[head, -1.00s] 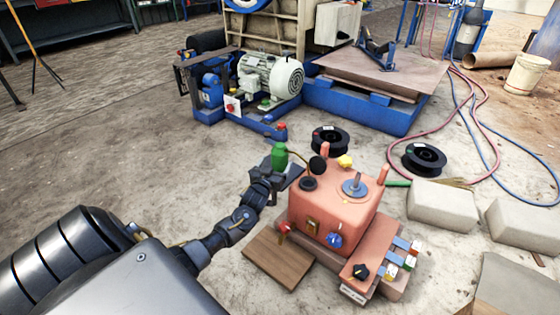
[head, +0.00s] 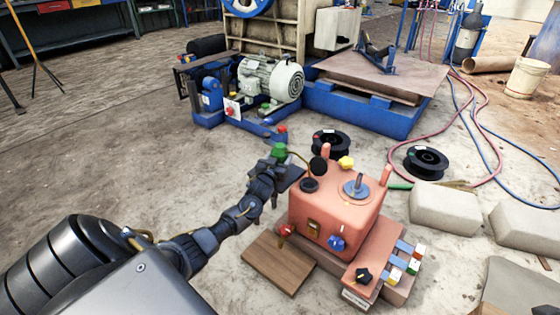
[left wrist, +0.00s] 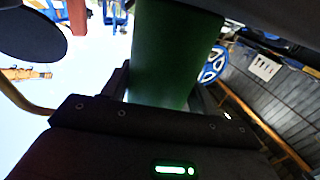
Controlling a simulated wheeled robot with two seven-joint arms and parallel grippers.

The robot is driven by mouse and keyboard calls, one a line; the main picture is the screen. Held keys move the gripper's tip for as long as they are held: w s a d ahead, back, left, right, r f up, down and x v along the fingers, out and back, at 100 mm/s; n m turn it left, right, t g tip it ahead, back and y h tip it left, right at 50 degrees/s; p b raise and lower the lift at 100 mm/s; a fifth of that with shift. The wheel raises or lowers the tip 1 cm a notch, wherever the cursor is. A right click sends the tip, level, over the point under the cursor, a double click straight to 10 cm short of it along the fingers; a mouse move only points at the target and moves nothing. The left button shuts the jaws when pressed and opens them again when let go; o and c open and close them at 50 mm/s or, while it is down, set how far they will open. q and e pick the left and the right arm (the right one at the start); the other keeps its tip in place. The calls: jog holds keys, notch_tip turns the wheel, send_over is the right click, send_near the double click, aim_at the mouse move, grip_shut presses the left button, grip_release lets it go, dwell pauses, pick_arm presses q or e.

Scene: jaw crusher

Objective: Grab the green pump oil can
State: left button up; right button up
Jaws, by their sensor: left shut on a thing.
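The green pump oil can (head: 279,150) shows as a small green top just left of the salmon-coloured box, with a thin curved spout running right to a dark round part. Its lower part is hidden by my left gripper (head: 277,168), which is shut on it. In the left wrist view the can's green body (left wrist: 175,55) fills the space between the dark gripper parts. I cannot tell whether the can touches anything beneath it. My right gripper is not in view.
The salmon box (head: 335,205) with knobs and levers stands right beside the gripper. A wooden board (head: 278,262) lies in front. Black spools (head: 426,161), pale blocks (head: 443,208) and hoses lie to the right. A blue-framed motor (head: 270,80) stands behind.

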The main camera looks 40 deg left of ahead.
pick_arm(q)
jog(key=shift+c, duration=1.1)
jog(key=shift+r, duration=0.1)
